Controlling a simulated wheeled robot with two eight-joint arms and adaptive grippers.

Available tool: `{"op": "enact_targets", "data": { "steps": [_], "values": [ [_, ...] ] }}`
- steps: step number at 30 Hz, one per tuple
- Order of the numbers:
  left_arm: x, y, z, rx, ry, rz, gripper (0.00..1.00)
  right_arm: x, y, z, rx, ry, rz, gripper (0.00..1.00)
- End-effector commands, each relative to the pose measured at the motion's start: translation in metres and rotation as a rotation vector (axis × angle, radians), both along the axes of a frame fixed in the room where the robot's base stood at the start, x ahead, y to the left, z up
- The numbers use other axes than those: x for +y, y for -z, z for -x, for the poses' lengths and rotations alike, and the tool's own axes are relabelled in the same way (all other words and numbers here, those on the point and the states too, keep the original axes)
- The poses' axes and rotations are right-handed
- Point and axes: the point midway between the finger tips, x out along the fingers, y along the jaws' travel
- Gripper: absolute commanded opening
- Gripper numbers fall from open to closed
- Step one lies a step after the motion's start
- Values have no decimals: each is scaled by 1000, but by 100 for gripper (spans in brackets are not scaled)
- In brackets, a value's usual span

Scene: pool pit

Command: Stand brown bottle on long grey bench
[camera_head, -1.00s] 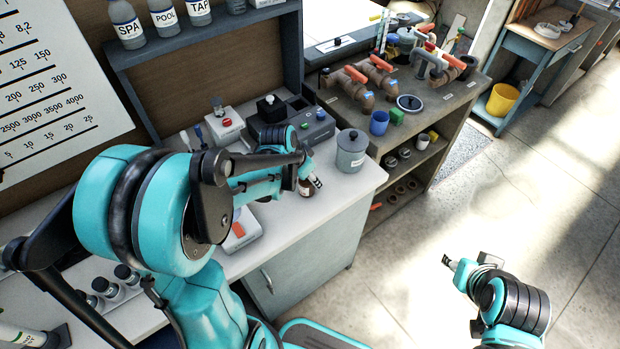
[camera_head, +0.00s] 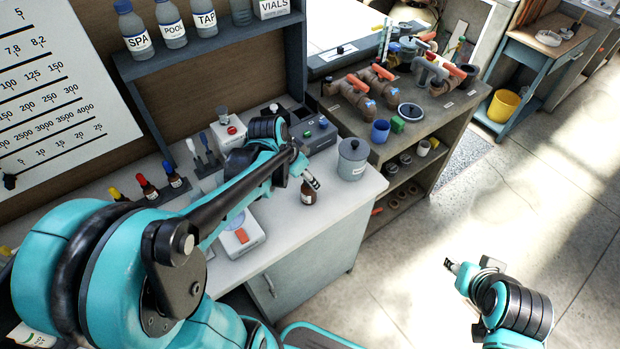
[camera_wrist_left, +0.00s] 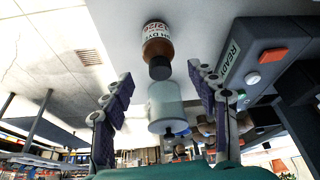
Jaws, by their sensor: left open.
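The brown bottle (camera_head: 308,194), with a dark cap and white label, stands on the pale counter (camera_head: 330,213) near its front edge. In the left wrist view the bottle (camera_wrist_left: 157,45) shows beyond the fingertips, roughly midway between them. My left gripper (camera_head: 311,180) is just above and beside the bottle in the head view. In the left wrist view the gripper (camera_wrist_left: 159,72) is open and its fingers are apart from the bottle. My right gripper (camera_head: 452,266) is over the floor, too small to judge. A long grey bench (camera_head: 437,122) with pipe fittings stands beyond the counter; I cannot tell whether it is the named one.
A grey lidded canister (camera_head: 352,160) stands close right of the bottle. A grey instrument (camera_head: 318,135) lies behind it, and a white device with an orange button (camera_head: 241,237) to the left. A blue cup (camera_head: 380,131) stands on the far bench. Open floor lies right.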

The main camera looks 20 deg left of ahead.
Motion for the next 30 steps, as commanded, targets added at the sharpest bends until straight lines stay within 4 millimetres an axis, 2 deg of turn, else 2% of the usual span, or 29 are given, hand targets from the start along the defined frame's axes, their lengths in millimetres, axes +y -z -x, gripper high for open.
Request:
{"op": "enact_targets", "data": {
  "steps": [1,3,10,14,18,24,30],
  "values": [
    [1,-12,4,0,-1,0,59,0,-6,0,0,0,0,40],
    [3,-23,8,0,0,0,59,0,-10,0,0,0,0,40],
    [3,-41,18,-3,-9,-2,59,0,-14,0,0,0,0,40],
    [-13,-52,36,-25,-67,-12,59,0,-14,0,0,0,0,40],
    [-36,-64,68,-81,-178,-14,59,0,-14,0,0,0,0,40],
    [-56,-69,105,-174,-310,14,59,0,-14,0,0,0,0,40],
    [-62,-68,119,-221,-367,39,59,0,-14,0,0,0,0,40]
  ]
}}
